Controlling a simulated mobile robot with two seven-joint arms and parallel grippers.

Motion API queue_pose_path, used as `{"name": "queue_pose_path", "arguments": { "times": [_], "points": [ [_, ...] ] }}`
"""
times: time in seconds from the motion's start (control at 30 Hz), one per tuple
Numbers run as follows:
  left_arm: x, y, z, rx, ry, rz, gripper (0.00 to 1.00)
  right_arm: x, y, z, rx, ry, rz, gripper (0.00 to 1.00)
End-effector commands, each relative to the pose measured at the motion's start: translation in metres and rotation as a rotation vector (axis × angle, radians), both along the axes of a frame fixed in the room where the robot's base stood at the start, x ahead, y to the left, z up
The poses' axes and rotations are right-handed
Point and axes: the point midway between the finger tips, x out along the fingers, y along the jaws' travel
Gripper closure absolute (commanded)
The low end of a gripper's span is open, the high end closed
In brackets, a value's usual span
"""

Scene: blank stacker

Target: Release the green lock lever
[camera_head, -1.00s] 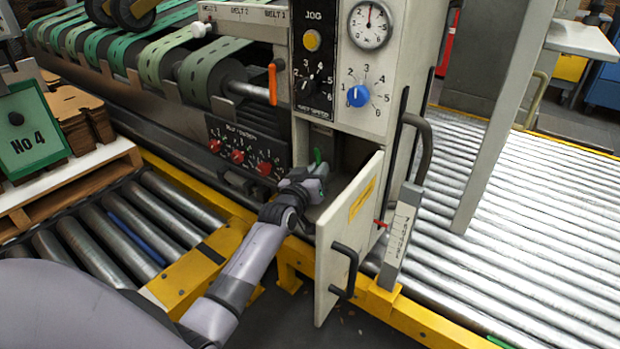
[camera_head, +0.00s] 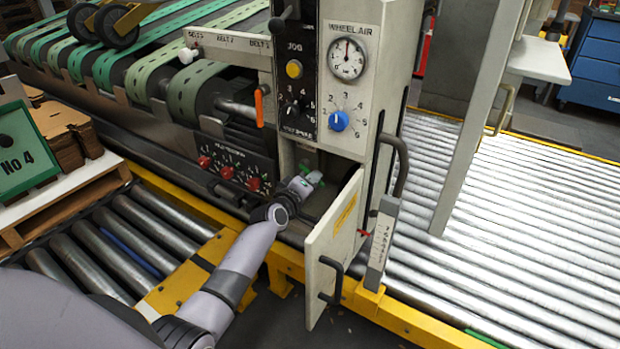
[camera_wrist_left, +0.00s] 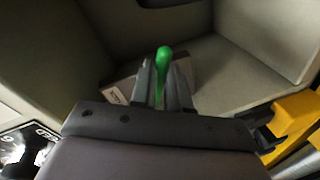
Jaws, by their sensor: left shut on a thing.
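The green lock lever (camera_wrist_left: 163,62) stands between the two dark fingers of my left gripper (camera_wrist_left: 162,86) in the left wrist view. In the head view my left gripper (camera_head: 306,184) reaches into the open compartment under the control panel. It is shut on the lever, of which only small green patches (camera_head: 315,177) show around the fingers. A pale block with lettering (camera_wrist_left: 119,95) lies behind the left finger in the wrist view. My right gripper is not in view.
The compartment's open door (camera_head: 334,240) with a black handle stands just right of my left forearm. Red knobs (camera_head: 253,184) on a dark panel are left of the compartment. A yellow frame (camera_head: 190,277) runs below my arm. Roller conveyors (camera_head: 510,230) lie on both sides.

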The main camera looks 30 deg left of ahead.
Motion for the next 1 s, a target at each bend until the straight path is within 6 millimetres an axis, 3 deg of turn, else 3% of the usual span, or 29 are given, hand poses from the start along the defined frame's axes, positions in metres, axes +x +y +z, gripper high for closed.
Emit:
{"name": "queue_pose_path", "arguments": {
  "times": [0.3, 0.83, 0.87, 0.9, 1.0],
  "points": [
    [-0.0007, -0.0025, 0.0032, -0.112, 0.013, -0.002, 1.00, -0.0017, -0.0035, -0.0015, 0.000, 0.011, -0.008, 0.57],
    [-0.0008, -0.0030, 0.0036, -0.134, 0.016, -0.003, 1.00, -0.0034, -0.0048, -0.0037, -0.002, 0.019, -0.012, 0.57],
    [-0.0008, -0.0031, 0.0035, -0.134, 0.016, -0.003, 0.75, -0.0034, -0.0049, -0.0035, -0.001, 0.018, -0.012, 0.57],
    [-0.0006, -0.0031, 0.0037, -0.134, 0.016, -0.003, 0.62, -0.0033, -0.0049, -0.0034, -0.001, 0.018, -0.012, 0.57],
    [-0.0006, -0.0027, 0.0042, -0.132, 0.014, -0.002, 0.59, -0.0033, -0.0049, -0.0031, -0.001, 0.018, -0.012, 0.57]
  ]
}}
